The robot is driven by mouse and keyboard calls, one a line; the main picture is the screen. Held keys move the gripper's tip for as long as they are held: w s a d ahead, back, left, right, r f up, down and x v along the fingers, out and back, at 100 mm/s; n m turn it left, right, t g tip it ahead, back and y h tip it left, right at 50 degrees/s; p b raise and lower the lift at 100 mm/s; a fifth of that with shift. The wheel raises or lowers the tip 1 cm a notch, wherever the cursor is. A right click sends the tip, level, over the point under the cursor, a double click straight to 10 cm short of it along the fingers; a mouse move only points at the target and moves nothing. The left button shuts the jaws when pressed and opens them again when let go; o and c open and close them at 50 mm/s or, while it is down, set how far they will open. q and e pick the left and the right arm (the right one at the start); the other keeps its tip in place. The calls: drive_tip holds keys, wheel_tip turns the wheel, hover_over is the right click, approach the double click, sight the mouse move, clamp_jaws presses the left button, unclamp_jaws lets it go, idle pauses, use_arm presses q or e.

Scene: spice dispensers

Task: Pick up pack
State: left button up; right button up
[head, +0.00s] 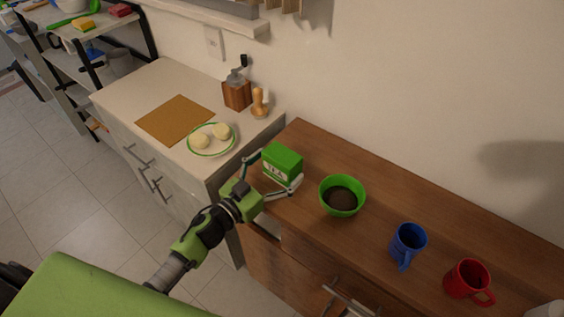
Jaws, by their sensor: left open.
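The pack is a green box (282,163) with a white label reading "TEA". It stands on the wooden counter near its left end. My left gripper (272,172) is open, with one finger on the left side of the pack and the other at its lower right. I cannot tell whether the fingers touch it. The lower part of the pack is partly hidden by the gripper. My right gripper is not in view.
A green bowl (342,196) with dark contents stands right of the pack, then a blue mug (407,246) and a red mug (468,281). On the pale counter are a plate (213,151), a brown mat (174,124), a grinder (236,95) and a wooden tamper (259,104).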

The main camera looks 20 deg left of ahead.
use_arm(q)
drive_tip(key=shift+x, duration=0.95)
drive_tip(key=shift+s, duration=0.1)
drive_tip(key=c, duration=1.4)
